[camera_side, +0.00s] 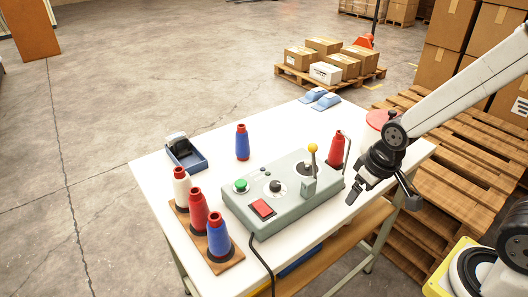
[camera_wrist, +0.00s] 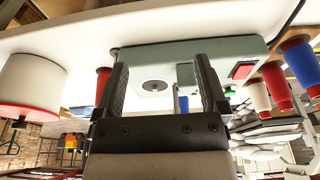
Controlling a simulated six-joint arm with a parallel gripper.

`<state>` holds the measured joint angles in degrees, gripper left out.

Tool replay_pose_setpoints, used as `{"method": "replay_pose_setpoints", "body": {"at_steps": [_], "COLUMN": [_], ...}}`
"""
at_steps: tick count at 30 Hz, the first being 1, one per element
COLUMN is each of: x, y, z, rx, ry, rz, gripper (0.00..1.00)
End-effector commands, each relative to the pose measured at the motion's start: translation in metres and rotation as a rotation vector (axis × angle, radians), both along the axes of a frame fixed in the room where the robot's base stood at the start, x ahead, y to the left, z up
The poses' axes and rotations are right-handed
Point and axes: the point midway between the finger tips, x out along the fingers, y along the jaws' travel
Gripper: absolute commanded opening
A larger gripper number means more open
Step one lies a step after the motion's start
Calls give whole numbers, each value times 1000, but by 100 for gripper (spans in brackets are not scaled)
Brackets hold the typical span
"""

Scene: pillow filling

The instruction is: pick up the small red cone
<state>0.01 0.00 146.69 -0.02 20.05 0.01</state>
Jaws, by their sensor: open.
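A red cone (camera_side: 337,148) stands upright on the white table behind the right end of the grey control box. In the wrist view this red cone (camera_wrist: 102,82) shows just left of the left finger, partly hidden by it. A second red cone (camera_side: 198,212) stands on a wooden rack between a white and a blue cone. My gripper (camera_side: 382,196) is at the table's right side, to the right of the box and the first red cone. Its fingers (camera_wrist: 160,65) are apart with nothing held between them in the wrist view.
The grey control box (camera_side: 275,218) carries a lever with a yellow knob (camera_side: 312,148), close to the first red cone. A white tub with a red lid (camera_side: 380,117) stands behind my gripper. A blue cone (camera_side: 242,142) and blue tray (camera_side: 187,157) stand farther left.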

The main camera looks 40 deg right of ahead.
Motion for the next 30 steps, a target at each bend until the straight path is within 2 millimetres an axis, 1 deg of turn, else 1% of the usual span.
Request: {"method": "replay_pose_setpoints", "body": {"at_steps": [11,12,22,26,29,30], "x": [0,0,3,14,30,38], "y": [0,0,1,7,15,20], "z": [0,0,1,3,5,7], "rx": [0,0,0,1,2,2], "ry": [0,0,-1,-4,-10,-12], "rz": [0,0,7,37,85,110], "gripper": [92,95,95,95,95,95]}}
